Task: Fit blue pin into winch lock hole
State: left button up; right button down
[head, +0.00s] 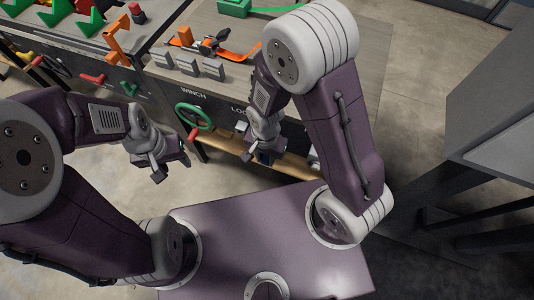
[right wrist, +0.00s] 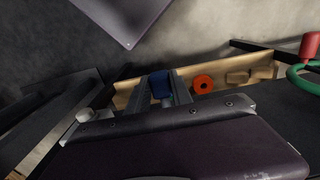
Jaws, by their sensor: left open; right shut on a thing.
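My right gripper (head: 264,157) is shut on the blue pin (right wrist: 160,86), which sits between its two fingers in the right wrist view. In the head view the pin is mostly hidden by the gripper. The gripper hangs in front of the bench panel, just below the "LOCK" lettering (head: 240,110). The lock hole itself cannot be made out; the arm covers part of that panel. The winch handwheel (head: 193,117) is green with a red knob and lies to the left of this gripper. My left gripper (head: 160,170) is open and empty, out over the floor left of the bench panel.
A wooden tray (right wrist: 237,76) below the panel holds an orange ring (right wrist: 203,84) and wooden pieces. The bench top (head: 235,75) carries grey blocks and an orange-and-black part. A second bench with green pieces stands at left, a dark grey cabinet (head: 490,120) at right.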

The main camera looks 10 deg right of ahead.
jog(key=shift+s+a, duration=0.1)
jog(key=shift+s, duration=0.05)
jog(key=shift+s+a, duration=0.7)
jog(key=shift+s, duration=0.35)
jog(key=shift+s+a, duration=0.7)
jog(key=shift+s, duration=0.35)
jog(key=c, duration=1.7)
grip_release()
grip_shut()
jog(key=w+a+p, duration=0.3)
jog(key=w+a, duration=0.4)
jog(key=a, duration=0.2)
jog(key=shift+a, duration=0.4)
